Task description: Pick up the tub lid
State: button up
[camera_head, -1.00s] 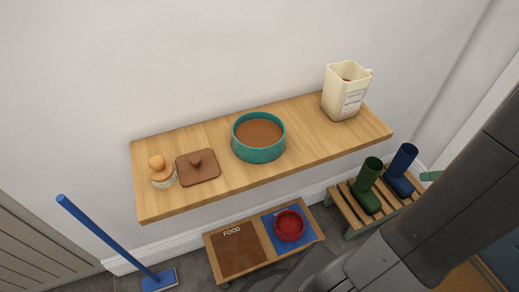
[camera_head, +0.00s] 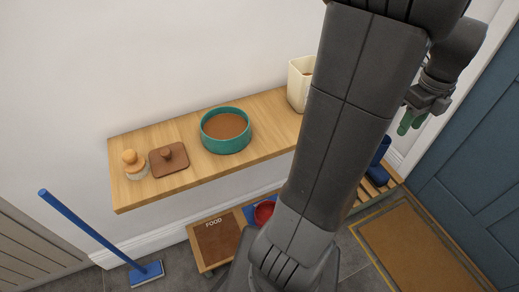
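The tub lid appears to be the flat brown square lid (camera_head: 169,164) with a round knob on top. It lies on the left part of the wooden shelf (camera_head: 130,195), fully visible. The cream tub (camera_head: 298,85) stands upright further right on the shelf, its right side hidden behind my arm. My gripper (camera_head: 411,122) is at the upper right, far from the lid. Its two green fingertips look apart, with nothing between them.
A jar with an orange-knobbed stopper (camera_head: 133,164) stands close left of the lid. A teal bowl (camera_head: 226,133) with brown contents is right of it. Below are a feeding stand (camera_head: 214,240), a red bowl (camera_head: 264,212) and a blue boot (camera_head: 379,152).

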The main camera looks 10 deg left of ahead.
aim_at(164, 161)
jog(key=u, duration=2.95)
jog(key=l, duration=0.1)
